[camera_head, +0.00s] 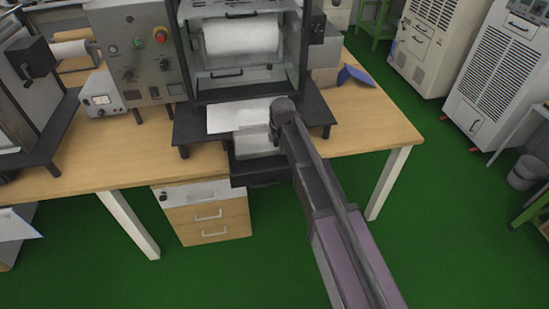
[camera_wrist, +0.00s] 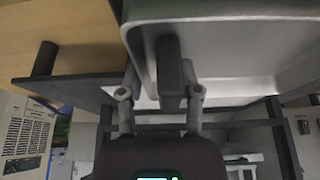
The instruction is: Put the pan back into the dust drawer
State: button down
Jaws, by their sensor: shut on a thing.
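The pan (camera_head: 228,118) is a pale, shallow metal tray in front of the machine's lower opening in the head view. In the wrist view the pan (camera_wrist: 235,45) fills the upper right, with its dark handle (camera_wrist: 170,68) between my fingers. My gripper (camera_wrist: 160,92) is shut on this handle. In the head view my wrist hides the fingers and the pan's right end. The dust drawer (camera_head: 262,181) is a dark frame pulled out low under the machine, below the pan. Whether the pan touches the drawer cannot be told.
The testing machine (camera_head: 247,86) with a white roll stands on the wooden table (camera_head: 375,128). A control box (camera_head: 137,62) is to its left. A small drawer cabinet (camera_head: 207,215) stands under the table. The green floor in front is open.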

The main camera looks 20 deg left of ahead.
jog(key=b, duration=0.4)
send_over(276, 157)
jog(key=s, duration=0.1)
jog(key=shift+d+f, duration=0.2)
jog(key=shift+f, duration=1)
jog(key=shift+d+f, duration=0.15)
jog(key=shift+f, duration=1.05)
jog(key=shift+f+b, duration=1.9)
jog(key=shift+b, duration=0.05)
jog(key=c, duration=0.6)
grip_release()
jog(key=shift+r, duration=0.15)
jog(key=p+v, duration=1.1)
jog(key=shift+s+d+r, duration=0.1)
jog(key=shift+s+r, duration=0.05)
jog(key=shift+r, duration=0.2)
jog(key=shift+d, duration=0.15)
